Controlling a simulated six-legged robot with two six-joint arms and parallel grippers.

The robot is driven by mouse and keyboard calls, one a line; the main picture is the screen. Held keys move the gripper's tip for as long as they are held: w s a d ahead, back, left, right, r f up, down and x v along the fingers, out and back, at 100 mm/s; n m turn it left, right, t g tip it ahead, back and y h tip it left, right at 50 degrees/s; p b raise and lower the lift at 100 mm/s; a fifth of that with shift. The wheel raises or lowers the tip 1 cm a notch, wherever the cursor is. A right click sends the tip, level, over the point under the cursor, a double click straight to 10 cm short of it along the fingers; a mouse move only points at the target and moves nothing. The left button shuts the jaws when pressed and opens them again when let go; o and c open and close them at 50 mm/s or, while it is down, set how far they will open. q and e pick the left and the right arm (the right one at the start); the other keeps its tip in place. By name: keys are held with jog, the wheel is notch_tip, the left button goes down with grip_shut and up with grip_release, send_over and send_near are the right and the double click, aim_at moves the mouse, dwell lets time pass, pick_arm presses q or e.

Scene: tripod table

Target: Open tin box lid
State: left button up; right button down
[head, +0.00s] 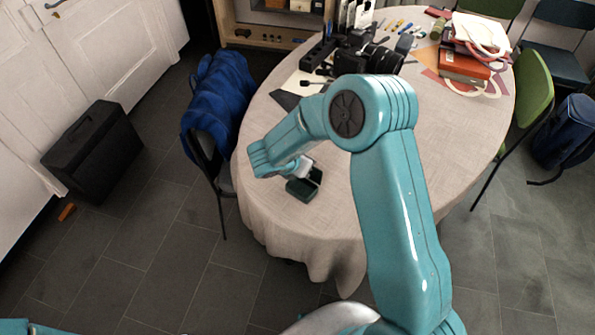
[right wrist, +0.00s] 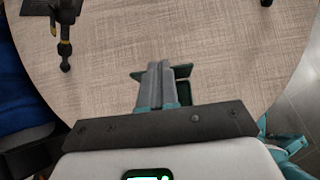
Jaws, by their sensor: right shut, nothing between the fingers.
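A small dark green tin box (head: 301,190) stands near the front left edge of the round table (head: 262,205). A green panel (head: 316,175), which looks like its lid, stands up at a steep angle on the right side of the box. My right gripper (head: 305,168) is right at the box and partly covers its far side. In the right wrist view, its grey fingers (right wrist: 160,68) are together and empty, in front of the box (right wrist: 184,92), hiding its middle. I cannot tell whether they touch the lid. My left gripper is not in view.
A camera (head: 355,55), pens, papers and a red book (head: 464,66) lie on the far part of the table. A chair with a blue jacket (head: 218,95) stands close on the left. The cloth around the box is mostly clear.

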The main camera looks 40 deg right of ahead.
jog(key=shift+w+a, duration=0.1)
jog(key=shift+w, duration=0.05)
jog(key=shift+r, duration=0.1)
jog(key=v, duration=1.3)
jog(key=shift+s+a, duration=0.2)
jog(key=shift+a, duration=0.3)
